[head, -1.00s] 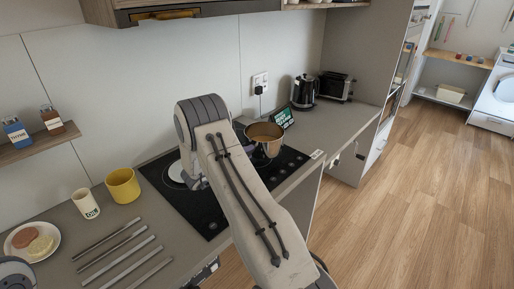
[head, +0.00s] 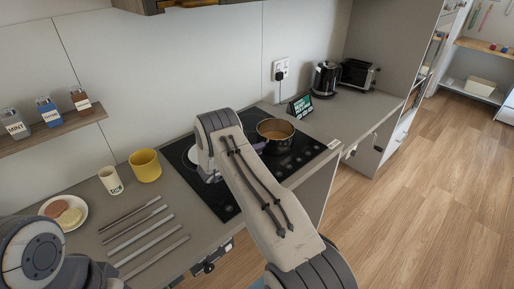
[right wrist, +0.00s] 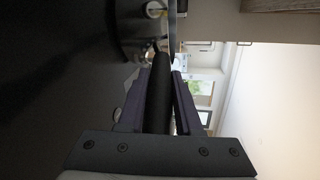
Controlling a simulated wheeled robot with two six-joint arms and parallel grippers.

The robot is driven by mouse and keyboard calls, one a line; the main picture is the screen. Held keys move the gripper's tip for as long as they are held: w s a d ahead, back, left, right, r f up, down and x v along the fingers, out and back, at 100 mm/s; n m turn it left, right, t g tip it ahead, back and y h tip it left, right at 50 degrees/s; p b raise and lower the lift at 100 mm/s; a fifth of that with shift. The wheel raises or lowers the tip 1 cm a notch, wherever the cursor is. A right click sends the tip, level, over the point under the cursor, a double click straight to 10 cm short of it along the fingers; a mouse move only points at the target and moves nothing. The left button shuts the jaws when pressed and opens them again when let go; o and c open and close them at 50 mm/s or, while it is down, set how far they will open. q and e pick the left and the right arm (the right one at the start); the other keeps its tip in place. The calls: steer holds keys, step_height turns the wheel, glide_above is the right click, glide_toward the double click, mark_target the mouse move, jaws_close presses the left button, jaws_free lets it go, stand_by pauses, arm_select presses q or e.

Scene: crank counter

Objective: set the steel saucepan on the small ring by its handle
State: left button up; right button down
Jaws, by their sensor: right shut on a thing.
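The steel saucepan (head: 275,133) stands upright at the right part of the black hob (head: 223,207), with a brown inside. I cannot tell whether its base touches the glass. My right gripper (right wrist: 158,95) is shut on the saucepan's black handle (right wrist: 159,108), which runs between its two fingers in the right wrist view. In the head view my right forearm hides most of that gripper and much of the hob. The small ring cannot be made out clearly. My left gripper is out of view; only part of my left arm shows at lower left.
A yellow pot (head: 145,166), a white cup (head: 111,180), a plate (head: 47,212) and several metal bars (head: 143,236) lie left. A sign (head: 300,107), kettle (head: 325,78) and toaster (head: 359,75) stand behind right.

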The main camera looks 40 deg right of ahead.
steer(key=shift+r, duration=0.1)
steer(key=c, duration=0.6)
jaws_free()
steer(key=b+v, duration=0.4)
steer(key=v, duration=0.8)
